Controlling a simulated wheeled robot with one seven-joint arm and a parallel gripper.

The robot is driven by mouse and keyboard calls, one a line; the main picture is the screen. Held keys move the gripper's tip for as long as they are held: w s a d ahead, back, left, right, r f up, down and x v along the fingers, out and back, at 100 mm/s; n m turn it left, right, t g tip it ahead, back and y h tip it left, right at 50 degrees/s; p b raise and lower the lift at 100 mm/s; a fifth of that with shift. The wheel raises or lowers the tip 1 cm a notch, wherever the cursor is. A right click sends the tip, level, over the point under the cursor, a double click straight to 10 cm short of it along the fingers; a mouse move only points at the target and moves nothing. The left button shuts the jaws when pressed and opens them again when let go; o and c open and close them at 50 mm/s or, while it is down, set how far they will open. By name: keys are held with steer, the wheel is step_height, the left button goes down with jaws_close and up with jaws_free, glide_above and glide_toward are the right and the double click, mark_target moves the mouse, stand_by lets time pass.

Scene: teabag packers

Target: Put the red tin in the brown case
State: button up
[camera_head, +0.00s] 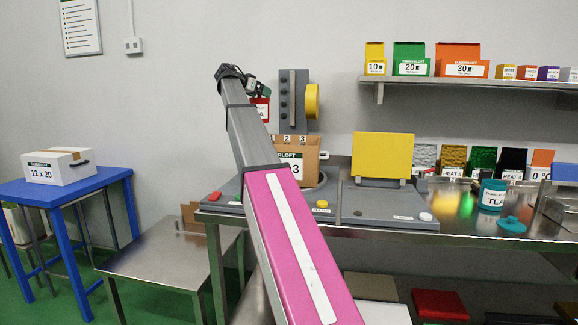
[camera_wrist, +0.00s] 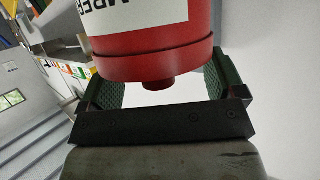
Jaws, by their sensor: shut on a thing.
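The red tin (camera_wrist: 150,55) with a white label is between the green-padded fingers of my gripper (camera_wrist: 158,90) in the wrist view. My gripper is shut on it. In the head view the red tin (camera_head: 260,109) hangs from my gripper (camera_head: 258,90), above and left of the brown case. The tin is partly hidden by my arm. The brown case (camera_head: 310,158) is an open-topped cardboard box marked with numbers, standing on a grey machine base (camera_head: 230,195). My arm covers its left part, and its inside is not visible.
A grey upright with a yellow wheel (camera_head: 312,101) stands behind the case. A yellow panel (camera_head: 383,156) is to its right. A teal tin (camera_head: 492,195) stands on the steel bench at right. A blue table (camera_head: 110,182) with a white box (camera_head: 58,166) is at left.

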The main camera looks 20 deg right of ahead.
step_height(320, 180, down, 18)
steer(key=shift+r, duration=0.2)
stand_by(0.4)
steer(key=shift+f, duration=0.6)
steer(key=o, duration=0.9)
steer(key=shift+f, duration=0.15)
steer(key=v, duration=0.6)
steer(key=r+v, duration=0.1)
steer(key=v, duration=0.5)
steer(key=shift+r, duration=0.2)
